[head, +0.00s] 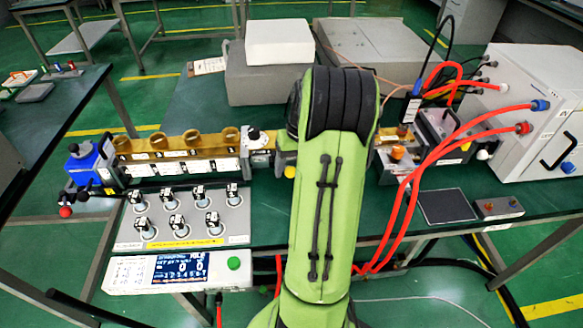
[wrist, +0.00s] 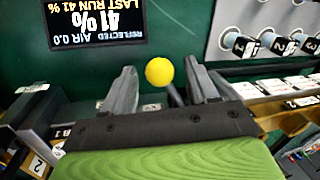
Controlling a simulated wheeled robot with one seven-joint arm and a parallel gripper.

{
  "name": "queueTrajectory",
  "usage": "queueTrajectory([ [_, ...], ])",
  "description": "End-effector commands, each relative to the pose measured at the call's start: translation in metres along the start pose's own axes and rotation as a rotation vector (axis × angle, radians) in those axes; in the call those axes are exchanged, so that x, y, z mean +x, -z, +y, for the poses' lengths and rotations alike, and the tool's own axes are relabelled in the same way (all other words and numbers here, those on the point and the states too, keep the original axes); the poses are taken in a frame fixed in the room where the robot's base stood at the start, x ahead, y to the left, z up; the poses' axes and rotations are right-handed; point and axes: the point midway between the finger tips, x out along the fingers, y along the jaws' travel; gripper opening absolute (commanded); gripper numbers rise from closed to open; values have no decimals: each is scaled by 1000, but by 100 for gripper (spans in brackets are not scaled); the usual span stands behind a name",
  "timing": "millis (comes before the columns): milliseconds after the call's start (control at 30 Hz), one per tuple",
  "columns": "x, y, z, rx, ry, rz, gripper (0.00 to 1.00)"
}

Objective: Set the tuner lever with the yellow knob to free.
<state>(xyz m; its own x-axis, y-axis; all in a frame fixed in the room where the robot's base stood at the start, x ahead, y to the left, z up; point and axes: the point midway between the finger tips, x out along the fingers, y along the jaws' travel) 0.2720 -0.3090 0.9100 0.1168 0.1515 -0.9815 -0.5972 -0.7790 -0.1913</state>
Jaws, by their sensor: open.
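The yellow knob (wrist: 159,72) sits on a short dark lever in the wrist view, between and just ahead of my gripper's fingertips. My gripper (wrist: 158,76) is open, with one finger on each side of the knob and a visible gap to each. In the head view the yellow knob (head: 290,172) shows at the left edge of my arm, beside the brass waveguide run (head: 180,150). My arm hides my gripper and the middle of the run there. The lever's setting marks are not readable.
A red-knobbed lever (head: 65,212) stands at the far left. A panel of several switches (head: 185,218) and a display box (head: 180,270) lie in front. Red hoses (head: 405,195) cross the bench at right, leading to a white cabinet (head: 520,120).

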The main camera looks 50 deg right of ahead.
Motion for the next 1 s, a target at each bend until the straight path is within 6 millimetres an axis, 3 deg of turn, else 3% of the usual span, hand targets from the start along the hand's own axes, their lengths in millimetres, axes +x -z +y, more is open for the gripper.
queueTrajectory([
  [67,-1,0,0,0,0,0,58],
  [467,-1,0,0,0,0,0,0],
  [1000,-1,-2,-7,80,0,15,0],
])
